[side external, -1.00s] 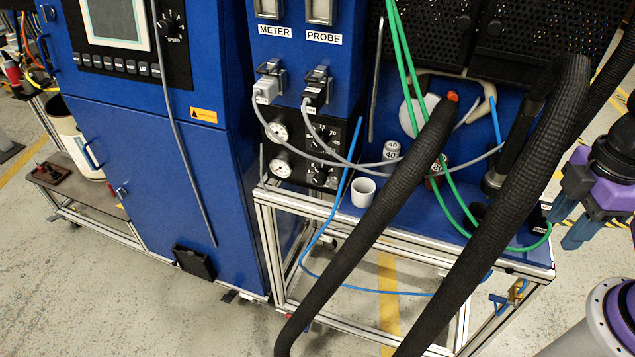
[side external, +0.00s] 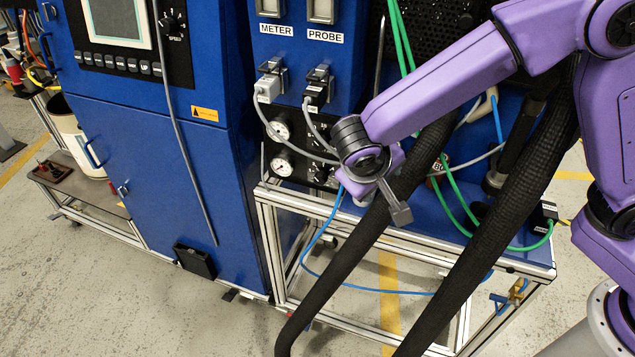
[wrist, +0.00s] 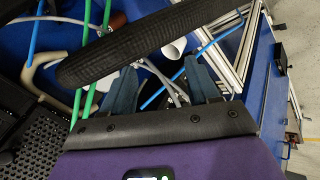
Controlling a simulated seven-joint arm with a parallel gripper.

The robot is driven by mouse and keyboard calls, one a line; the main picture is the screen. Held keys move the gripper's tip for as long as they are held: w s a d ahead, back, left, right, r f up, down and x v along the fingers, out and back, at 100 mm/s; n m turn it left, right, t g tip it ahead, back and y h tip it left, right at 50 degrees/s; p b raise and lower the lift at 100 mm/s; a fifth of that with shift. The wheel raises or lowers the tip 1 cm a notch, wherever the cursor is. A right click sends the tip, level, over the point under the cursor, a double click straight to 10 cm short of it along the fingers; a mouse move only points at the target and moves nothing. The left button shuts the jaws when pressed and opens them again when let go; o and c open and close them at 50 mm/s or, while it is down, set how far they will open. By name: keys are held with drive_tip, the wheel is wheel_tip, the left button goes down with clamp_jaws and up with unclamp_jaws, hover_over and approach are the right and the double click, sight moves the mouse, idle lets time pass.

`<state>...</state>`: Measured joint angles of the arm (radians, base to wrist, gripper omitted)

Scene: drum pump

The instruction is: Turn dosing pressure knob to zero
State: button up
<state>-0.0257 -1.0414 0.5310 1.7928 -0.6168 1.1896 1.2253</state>
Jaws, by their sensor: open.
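The black dosing panel (side external: 286,178) is under the METER and PROBE sockets in the side external view. Its two round white gauges show at the left, and a dial (side external: 319,176) shows beside my arm. The other knobs are largely hidden behind my wrist, so I cannot tell which is the dosing pressure knob or read its setting. My gripper (wrist: 163,78) is open, with its two blue-grey fingers spread and nothing between them that I can see held. In the side external view it is in front of the panel's right side, near the hose, apart from the dial.
A thick black hose (side external: 350,260) crosses close to my gripper; it also spans the wrist view (wrist: 140,45). A white cup (wrist: 174,48) is beyond the fingers. Green hoses (side external: 450,185), a blue tube (side external: 325,228) and grey cables cross the area. The bench frame edge is below.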

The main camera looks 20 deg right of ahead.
drive_tip(key=w+a+f+m+t+h, duration=0.25)
drive_tip(key=w+a+f+m, duration=0.3)
drive_tip(key=a, duration=0.35)
drive_tip(key=m+t+h, duration=0.1)
drive_tip(key=m+t, duration=0.2)
drive_tip(key=m, duration=0.1)
approach(319, 181)
drive_tip(key=shift+n, duration=0.25)
drive_tip(key=x, duration=0.8)
drive_tip(key=shift+w+d+f, duration=0.2)
drive_tip(key=shift+d, duration=0.05)
drive_tip(key=shift+c, duration=0.2)
drive_tip(key=c, duration=1)
